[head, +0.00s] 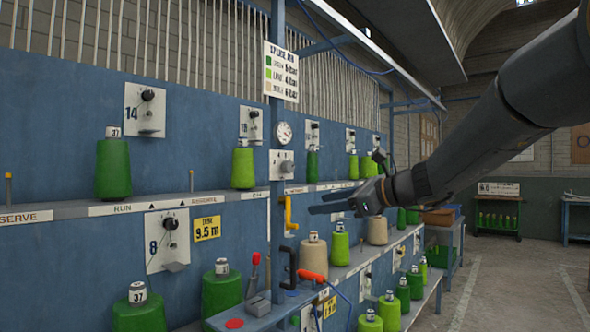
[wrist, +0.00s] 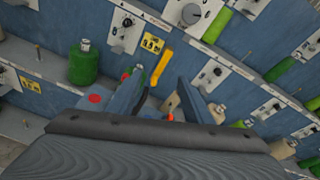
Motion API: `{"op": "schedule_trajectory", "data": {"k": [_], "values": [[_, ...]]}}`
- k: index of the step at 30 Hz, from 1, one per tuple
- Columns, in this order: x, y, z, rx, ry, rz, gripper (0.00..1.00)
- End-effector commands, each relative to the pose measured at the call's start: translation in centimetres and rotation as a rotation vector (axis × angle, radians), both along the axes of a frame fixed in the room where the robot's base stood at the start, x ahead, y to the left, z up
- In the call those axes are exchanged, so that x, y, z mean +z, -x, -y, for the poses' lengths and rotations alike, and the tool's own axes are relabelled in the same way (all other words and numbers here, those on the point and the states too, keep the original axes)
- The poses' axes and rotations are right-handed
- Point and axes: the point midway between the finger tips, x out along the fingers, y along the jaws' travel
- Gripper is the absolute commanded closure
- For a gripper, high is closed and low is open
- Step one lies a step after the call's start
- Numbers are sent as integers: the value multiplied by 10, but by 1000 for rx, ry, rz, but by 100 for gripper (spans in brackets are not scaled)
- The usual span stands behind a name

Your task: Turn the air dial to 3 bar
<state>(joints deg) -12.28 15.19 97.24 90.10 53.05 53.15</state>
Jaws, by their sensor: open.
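The air dial (head: 283,163) is a knob on a small white plate on the blue post in the head view. A round white gauge (head: 284,132) is just above it; its needle is too small to read. A white plate with a grey knob at the top of the wrist view (wrist: 192,14) looks like the same dial. My gripper (head: 325,203) is open and empty, to the right of and below the dial, not touching it. In the wrist view my two fingers (wrist: 161,78) stand apart with the yellow handle seen beyond them.
A splice sign (head: 281,73) hangs above the gauge. Below the dial are a yellow handle (head: 290,213), a black handle (head: 288,267) and a red-tipped tool (head: 311,276). Green cones (head: 113,168) stand along the shelves. The aisle at right (head: 500,275) is clear.

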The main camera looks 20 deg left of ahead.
Motion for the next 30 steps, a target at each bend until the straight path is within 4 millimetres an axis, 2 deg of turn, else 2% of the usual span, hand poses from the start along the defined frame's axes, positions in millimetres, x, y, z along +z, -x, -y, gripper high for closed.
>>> {"op": "schedule_trajectory", "data": {"k": [1, 3, 7, 11, 21, 25, 30], "values": [[28, -6, -10, -8, -78, -19, 54], [58, -12, -19, -14, -171, -48, 54], [88, -18, -27, -19, -267, -78, 54], [94, -23, -37, -19, -287, -86, 54], [94, -42, -83, -20, -283, -84, 54], [94, -46, -94, -19, -284, -83, 54], [93, -49, -98, -22, -284, -83, 54]]}}
